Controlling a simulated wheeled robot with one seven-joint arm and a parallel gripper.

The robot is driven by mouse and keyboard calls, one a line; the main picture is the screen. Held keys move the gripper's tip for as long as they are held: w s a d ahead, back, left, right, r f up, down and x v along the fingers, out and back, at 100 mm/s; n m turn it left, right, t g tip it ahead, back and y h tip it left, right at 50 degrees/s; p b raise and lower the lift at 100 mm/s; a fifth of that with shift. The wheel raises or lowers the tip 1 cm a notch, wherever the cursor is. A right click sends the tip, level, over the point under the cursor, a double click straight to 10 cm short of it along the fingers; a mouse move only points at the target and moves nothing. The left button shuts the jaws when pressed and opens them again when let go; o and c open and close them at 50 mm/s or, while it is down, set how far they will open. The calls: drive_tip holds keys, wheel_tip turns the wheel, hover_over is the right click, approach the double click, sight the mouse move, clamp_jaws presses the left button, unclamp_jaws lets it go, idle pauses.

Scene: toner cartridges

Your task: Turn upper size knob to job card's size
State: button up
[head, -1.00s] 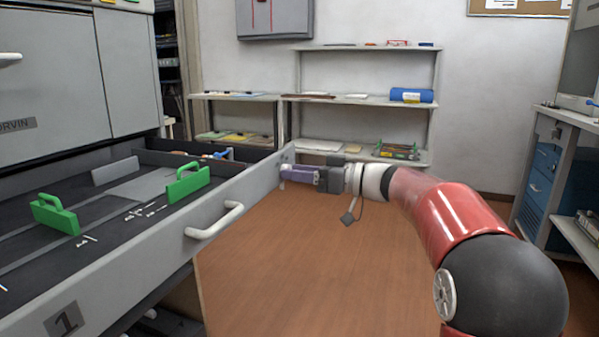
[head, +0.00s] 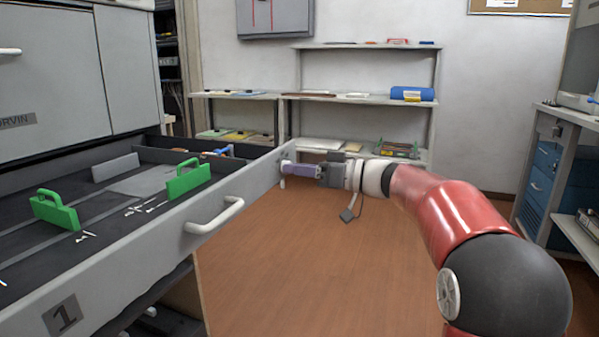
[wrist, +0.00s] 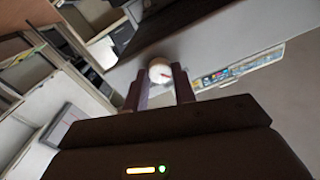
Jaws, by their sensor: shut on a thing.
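The open drawer marked 1 (head: 66,316) fills the left of the head view. My gripper (head: 287,168) is at the drawer's far right corner in the head view. In the wrist view, the fingers of my gripper (wrist: 160,80) are closed around the knob's sides. A small white piece (head: 282,183), perhaps a second knob, shows just below the fingers. The size marks around the knob are too small to read. I cannot make out a job card.
Two green guides (head: 56,212) (head: 188,180) stand in the drawer, with small white marks near them. A white handle (head: 214,216) juts from the drawer front. A strip of coloured pictures (wrist: 238,69) is right of the knob. Shelves (head: 365,101) stand behind; the brown floor is clear.

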drive_tip(key=shift+m+b, duration=0.85)
drive_tip(key=shift+m, duration=3.55)
drive_tip(key=o, duration=1)
drive_tip(key=v, duration=0.8)
drive_tip(key=shift+f, duration=0.1)
